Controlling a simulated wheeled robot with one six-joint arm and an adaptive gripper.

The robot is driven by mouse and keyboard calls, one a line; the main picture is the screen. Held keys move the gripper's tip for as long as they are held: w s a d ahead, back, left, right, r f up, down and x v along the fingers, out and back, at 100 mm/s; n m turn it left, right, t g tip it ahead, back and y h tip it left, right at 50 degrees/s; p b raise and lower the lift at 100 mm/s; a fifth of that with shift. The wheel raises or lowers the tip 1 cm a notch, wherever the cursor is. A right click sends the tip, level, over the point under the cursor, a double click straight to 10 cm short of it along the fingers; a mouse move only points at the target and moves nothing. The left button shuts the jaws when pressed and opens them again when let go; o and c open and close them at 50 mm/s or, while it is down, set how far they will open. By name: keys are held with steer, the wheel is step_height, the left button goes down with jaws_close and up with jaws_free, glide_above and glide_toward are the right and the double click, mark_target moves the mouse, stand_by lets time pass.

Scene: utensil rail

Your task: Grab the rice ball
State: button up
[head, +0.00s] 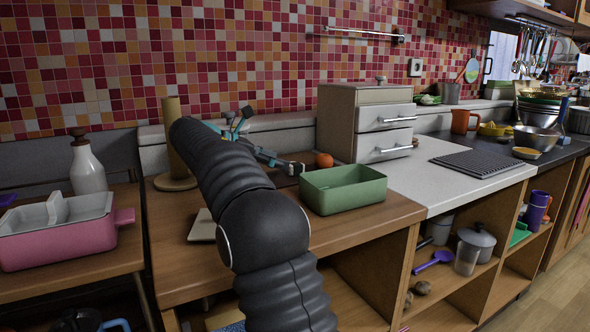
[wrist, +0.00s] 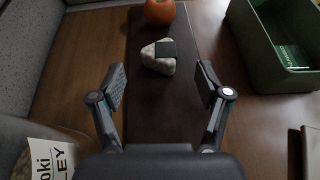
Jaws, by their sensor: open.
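The rice ball (wrist: 158,60) is a pale rounded triangle with a dark patch, lying on a dark board (wrist: 160,110) in the wrist view. My gripper (wrist: 161,83) is open and empty. Its two fingers stand apart to the left and right, and the rice ball lies just beyond the tips, roughly centred between them. I see no contact. In the head view my arm reaches over the wooden counter, and I cannot make out the rice ball there.
An orange round fruit or vegetable (wrist: 160,12) sits just beyond the rice ball, and also shows in the head view (head: 323,160). A green bin (head: 343,188) stands to the right. A wooden paper-roll stand (head: 176,183) is at the left. A drawer box (head: 366,122) stands behind.

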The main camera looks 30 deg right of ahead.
mark_target(292, 163)
steer(key=x, duration=0.5)
steer(key=shift+w+r, duration=0.15)
steer(key=c, duration=1.3)
